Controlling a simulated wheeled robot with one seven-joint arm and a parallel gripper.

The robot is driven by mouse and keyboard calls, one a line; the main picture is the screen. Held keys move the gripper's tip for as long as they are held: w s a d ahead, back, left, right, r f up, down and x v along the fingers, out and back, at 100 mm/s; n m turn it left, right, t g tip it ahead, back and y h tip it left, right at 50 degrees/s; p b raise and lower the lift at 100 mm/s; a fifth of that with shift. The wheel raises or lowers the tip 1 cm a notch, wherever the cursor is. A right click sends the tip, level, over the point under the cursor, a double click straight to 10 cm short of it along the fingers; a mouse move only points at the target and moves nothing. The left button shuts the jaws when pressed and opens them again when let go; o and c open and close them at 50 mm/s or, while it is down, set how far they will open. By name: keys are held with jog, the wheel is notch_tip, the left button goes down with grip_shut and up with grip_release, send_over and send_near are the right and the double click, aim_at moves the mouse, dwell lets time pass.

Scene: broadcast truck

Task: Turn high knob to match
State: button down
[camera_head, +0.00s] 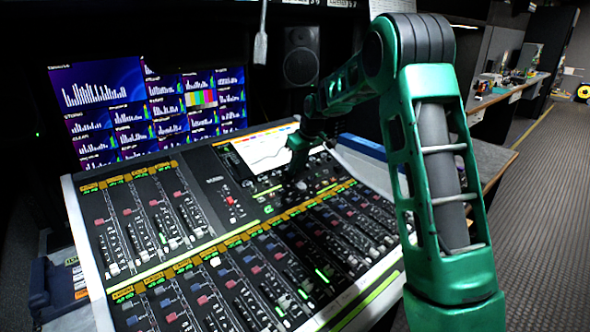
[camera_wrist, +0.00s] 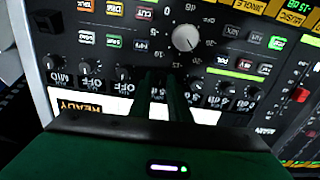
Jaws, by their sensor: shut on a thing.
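The mixing console (camera_head: 200,262) fills the lower middle of the head view, with a lit screen (camera_head: 265,148) at its top. My gripper (camera_head: 297,172) reaches down to the panel beside that screen. In the wrist view, where labels appear upside down, my gripper's two dark green fingers (camera_wrist: 165,80) are close together over a row of small black knobs. They are shut on a small knob, which they mostly hide; its label and pointer cannot be read. Black knobs (camera_wrist: 90,73) marked OFF and MID sit to the left; more black knobs (camera_wrist: 225,89) sit to the right.
A large silver dial (camera_wrist: 186,37) stands just beyond my fingertips. Lit buttons (camera_wrist: 115,42) and a red fader cap (camera_wrist: 300,95) are also on the panel. A monitor wall (camera_head: 150,105) and a speaker (camera_head: 301,55) stand behind the console. Open floor (camera_head: 550,200) lies to the right.

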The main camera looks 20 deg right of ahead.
jog(key=n, duration=0.6)
jog(key=shift+n, duration=0.3)
jog(key=n, duration=0.4)
jog(key=shift+n, duration=0.4)
jog(key=shift+r, duration=0.1)
jog(key=c, duration=1.7)
grip_release()
jog(key=shift+s, duration=0.1)
jog(key=v, duration=1)
jog(key=shift+s+r, duration=0.1)
jog(key=shift+r, duration=0.1)
